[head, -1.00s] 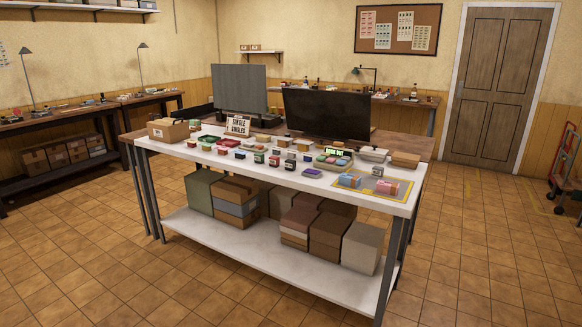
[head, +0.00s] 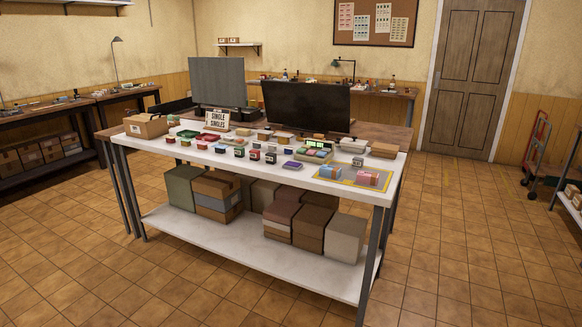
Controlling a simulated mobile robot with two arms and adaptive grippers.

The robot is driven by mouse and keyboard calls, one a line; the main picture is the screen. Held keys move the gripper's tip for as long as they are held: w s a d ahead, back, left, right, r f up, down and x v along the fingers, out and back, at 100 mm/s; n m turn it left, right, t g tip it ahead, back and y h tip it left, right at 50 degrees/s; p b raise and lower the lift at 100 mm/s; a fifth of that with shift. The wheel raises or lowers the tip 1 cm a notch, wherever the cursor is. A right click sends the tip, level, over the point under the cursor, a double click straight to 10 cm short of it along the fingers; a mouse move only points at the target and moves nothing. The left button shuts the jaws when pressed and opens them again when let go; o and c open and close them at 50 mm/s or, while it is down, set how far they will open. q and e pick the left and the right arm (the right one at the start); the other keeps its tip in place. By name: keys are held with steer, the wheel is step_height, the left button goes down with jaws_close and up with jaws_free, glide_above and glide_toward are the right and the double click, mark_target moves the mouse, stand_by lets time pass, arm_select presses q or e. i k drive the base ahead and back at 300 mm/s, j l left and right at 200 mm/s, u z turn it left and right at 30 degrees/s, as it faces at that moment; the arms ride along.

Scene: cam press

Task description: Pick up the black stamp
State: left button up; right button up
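Several small stamp-like blocks stand in a row on the white-topped table, too small to read. Some look dark, among them a dark block with a pale label (head: 255,155), a dark and red block (head: 270,158) beside it and a dark block (head: 358,161) further right. I cannot tell which of them is the black stamp. Neither of my grippers is in view.
The white table (head: 215,163) has a lower shelf (head: 215,240) with several boxes. A monitor (head: 305,108), a sign (head: 216,119), a cardboard box (head: 146,126) and a yellow-edged mat (head: 345,178) are on top. The tiled floor in front is clear. A red hand truck (head: 537,145) stands right.

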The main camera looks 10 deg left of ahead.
mark_target(270, 158)
steer(key=i+j+u, duration=0.1)
steer(key=i+u, duration=0.3)
steer(key=i, duration=1.45)
